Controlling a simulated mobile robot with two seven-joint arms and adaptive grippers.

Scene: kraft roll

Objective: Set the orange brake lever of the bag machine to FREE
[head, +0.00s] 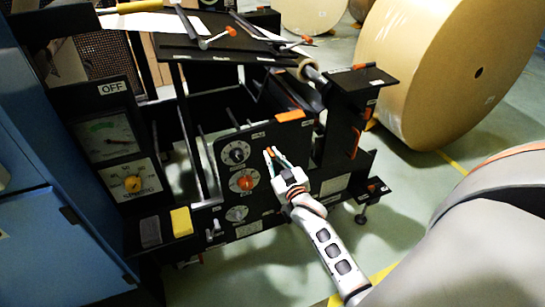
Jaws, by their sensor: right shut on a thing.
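The bag machine (225,160) is a black frame with a panel of dials in the middle of the head view. My right gripper (271,156) is at the right part of this panel, its fingers pointing up and away from me. It is shut on a small orange piece (268,153), which looks like the orange brake lever; the fingers hide most of it. The lever's setting and any FREE label cannot be read. My left gripper is not in view.
An orange-centred dial (241,181) sits just left of my gripper, with grey dials above and below it. An orange block (291,116) is on the panel's top edge. Yellow (181,222) and grey blocks lie lower left. A large kraft roll (430,75) stands behind right.

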